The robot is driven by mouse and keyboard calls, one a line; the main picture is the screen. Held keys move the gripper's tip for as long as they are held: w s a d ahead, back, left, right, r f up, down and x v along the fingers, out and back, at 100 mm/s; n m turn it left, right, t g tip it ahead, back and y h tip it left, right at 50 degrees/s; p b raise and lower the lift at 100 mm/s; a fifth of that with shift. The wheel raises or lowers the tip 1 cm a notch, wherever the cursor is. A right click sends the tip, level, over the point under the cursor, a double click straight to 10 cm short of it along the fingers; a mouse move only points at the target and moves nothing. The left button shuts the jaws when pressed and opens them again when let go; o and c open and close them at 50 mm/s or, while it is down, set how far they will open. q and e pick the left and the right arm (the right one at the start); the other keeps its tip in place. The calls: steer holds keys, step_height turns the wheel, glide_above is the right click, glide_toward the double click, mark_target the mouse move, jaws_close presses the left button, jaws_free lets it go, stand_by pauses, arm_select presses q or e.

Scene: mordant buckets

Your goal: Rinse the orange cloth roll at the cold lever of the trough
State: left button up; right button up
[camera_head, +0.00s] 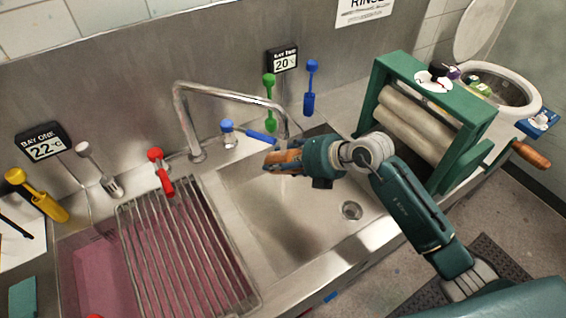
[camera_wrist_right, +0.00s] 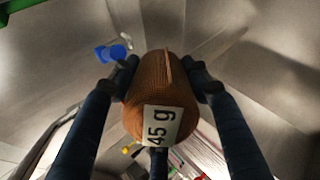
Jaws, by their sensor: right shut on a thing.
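The orange cloth roll (camera_head: 281,157) is held over the right basin of the steel trough (camera_head: 262,235), just below and beside the spout end (camera_head: 285,128). My right gripper (camera_head: 290,160) is shut on it. In the right wrist view the roll (camera_wrist_right: 152,85) sits between both fingers and bears a "45 g" label. The blue lever (camera_head: 262,137) at the tap points right, close behind the roll. A red lever (camera_head: 163,172) stands left of the spout. My left gripper is out of view.
A metal rack (camera_head: 180,240) lies over the left basin with pink liquid. A green wringer (camera_head: 450,95) stands right, with a toilet-like bowl (camera_head: 535,95) behind it. Green (camera_head: 269,100) and blue (camera_head: 310,90) handles stand at the back wall, near the "20°" display (camera_head: 284,62).

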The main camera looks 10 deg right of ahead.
steer(key=shift+s+a+p, duration=0.3)
steer(key=shift+p, duration=0.05)
steer(key=shift+w+d, duration=0.1)
steer(key=shift+w+d, duration=0.25)
steer(key=shift+w, duration=0.05)
steer(key=shift+s+a+r, duration=0.1)
stand_by(0.3)
steer(key=shift+s+a+p, duration=0.25)
steer(key=shift+s+p, duration=0.05)
steer(key=shift+p, duration=0.15)
steer(key=shift+w+d, duration=0.1)
steer(key=shift+w+d, duration=0.25)
steer(key=shift+w, duration=0.05)
steer(key=shift+s+a, duration=0.1)
